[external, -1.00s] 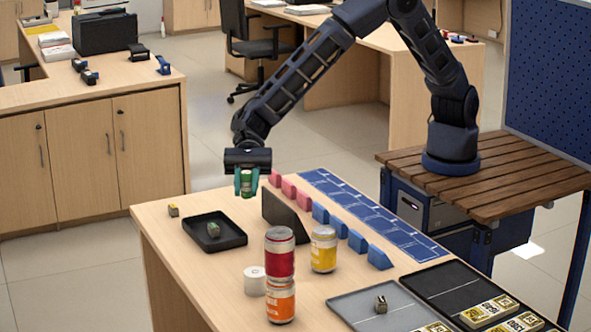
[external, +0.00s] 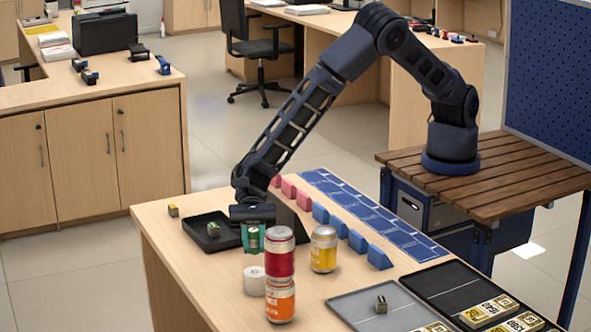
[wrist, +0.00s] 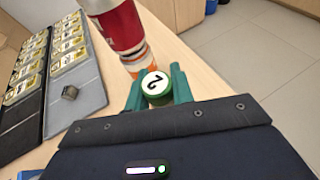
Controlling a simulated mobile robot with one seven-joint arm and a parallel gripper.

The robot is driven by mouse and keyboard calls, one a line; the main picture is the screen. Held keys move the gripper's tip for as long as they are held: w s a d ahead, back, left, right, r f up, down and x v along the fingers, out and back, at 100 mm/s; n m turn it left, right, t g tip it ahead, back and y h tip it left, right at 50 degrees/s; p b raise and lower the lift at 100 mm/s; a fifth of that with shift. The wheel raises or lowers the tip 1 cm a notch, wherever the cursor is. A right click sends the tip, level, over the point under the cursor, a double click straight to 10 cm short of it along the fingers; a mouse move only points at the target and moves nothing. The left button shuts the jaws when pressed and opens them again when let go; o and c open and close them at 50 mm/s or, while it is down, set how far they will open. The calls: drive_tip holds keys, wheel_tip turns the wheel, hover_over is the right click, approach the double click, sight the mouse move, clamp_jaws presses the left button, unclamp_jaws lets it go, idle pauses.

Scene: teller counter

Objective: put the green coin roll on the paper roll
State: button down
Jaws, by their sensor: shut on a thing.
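The green coin roll (external: 253,235) is upright between the teal fingers of my gripper (external: 252,239). In the wrist view the coin roll (wrist: 156,85) shows its white end with a dark number, and my gripper (wrist: 158,92) is shut on it. The white paper roll (external: 254,281) stands on the counter just below the held coin roll in the external view. It is hidden in the wrist view. Whether the coin roll touches the paper roll I cannot tell; a small gap seems to show between them.
A red can (external: 280,251) stands on an orange can (external: 280,301) close beside the paper roll. A yellow can (external: 324,249) is to their right. A black tray (external: 228,243) with a small green block lies behind left. A grey tray (external: 350,304) is at front right.

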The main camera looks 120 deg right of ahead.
sight(255, 275)
drive_tip(key=shift+f, duration=2.5)
drive_tip(key=shift+f, duration=0.1)
drive_tip(key=c, duration=1.2)
unclamp_jaws()
